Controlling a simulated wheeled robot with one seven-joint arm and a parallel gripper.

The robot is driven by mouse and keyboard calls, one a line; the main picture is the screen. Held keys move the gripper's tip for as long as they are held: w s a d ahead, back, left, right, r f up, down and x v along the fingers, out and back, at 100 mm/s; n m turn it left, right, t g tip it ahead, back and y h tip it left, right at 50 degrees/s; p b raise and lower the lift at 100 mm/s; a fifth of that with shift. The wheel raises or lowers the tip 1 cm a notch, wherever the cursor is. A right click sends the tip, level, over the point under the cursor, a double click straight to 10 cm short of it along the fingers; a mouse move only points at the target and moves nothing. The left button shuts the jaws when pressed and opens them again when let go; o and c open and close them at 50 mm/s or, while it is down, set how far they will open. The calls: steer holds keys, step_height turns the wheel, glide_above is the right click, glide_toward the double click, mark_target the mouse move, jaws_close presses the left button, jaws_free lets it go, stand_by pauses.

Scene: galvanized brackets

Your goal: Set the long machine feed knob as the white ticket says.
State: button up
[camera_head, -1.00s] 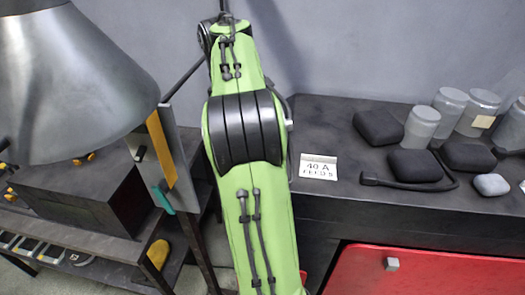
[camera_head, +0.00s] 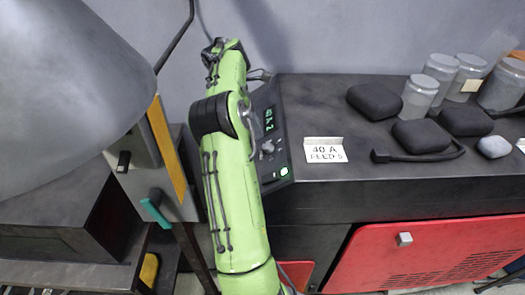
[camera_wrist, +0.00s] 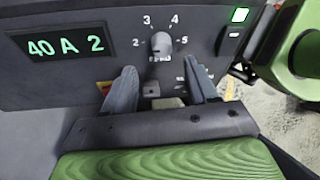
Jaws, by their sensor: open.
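A white ticket (camera_head: 325,150) stands on the dark bench in the head view and reads "40 A FEED 5". Left of it is the dark machine panel (camera_head: 281,136), with a green display (camera_head: 269,119) and a feed knob (camera_head: 267,147). In the wrist view the display (camera_wrist: 66,46) reads "40 A 2".
A lit green switch (camera_wrist: 239,14) is at the panel's upper right in the wrist view. Dark pads (camera_head: 421,135) and clear jars (camera_head: 419,97) stand right of the ticket. A red cabinet front (camera_head: 430,255) is below. A grey cone (camera_head: 70,95) fills the upper left.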

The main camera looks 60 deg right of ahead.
mark_target(266, 144)
steer(key=b+x, duration=0.2)
steer(key=x, duration=0.4)
steer(key=shift+s+b, duration=0.2)
steer(key=shift+b, duration=0.15)
steer(key=shift+f, duration=0.3)
steer(key=shift+s, duration=0.1)
steer(key=shift+r, duration=0.1)
steer(key=shift+c, duration=0.8)
steer(key=c, duration=0.9)
